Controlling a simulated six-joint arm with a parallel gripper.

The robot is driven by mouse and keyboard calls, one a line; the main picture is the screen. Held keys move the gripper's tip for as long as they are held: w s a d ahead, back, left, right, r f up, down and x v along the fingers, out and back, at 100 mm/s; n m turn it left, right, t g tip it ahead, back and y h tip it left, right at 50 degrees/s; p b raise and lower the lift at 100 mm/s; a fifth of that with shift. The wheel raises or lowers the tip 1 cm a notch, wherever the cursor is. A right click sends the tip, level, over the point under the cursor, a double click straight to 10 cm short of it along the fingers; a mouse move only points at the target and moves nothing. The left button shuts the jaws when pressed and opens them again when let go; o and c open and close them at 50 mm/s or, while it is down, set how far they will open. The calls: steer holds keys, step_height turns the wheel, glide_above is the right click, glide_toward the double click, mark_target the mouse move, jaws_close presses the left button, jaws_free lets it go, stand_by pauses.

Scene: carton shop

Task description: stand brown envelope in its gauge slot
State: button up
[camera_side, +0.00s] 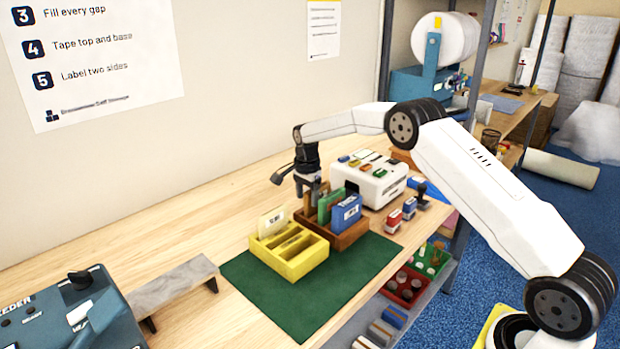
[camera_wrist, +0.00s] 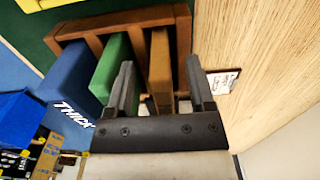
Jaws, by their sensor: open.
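The brown envelope (camera_wrist: 160,72) stands upright in a wooden rack (camera_wrist: 110,22), beside a green one (camera_wrist: 114,70) and a blue one marked THICK (camera_wrist: 70,82). My gripper (camera_wrist: 160,62) is open, with one finger on each side of the brown envelope; I cannot tell whether either touches it. In the side view my gripper (camera_side: 309,188) is over the rack's back end (camera_side: 350,236), and the brown envelope is mostly hidden. The yellow slotted gauge (camera_side: 303,262) is just left of the rack. A cream piece (camera_side: 272,222) stands in its back slot; its front slots look empty.
The gauge and rack stand on a green mat (camera_side: 295,307). A white machine (camera_side: 378,185) is close behind the rack. Small stamps (camera_side: 394,220) are to its right.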

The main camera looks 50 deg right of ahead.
steer(key=shift+f, duration=0.9)
jaws_close()
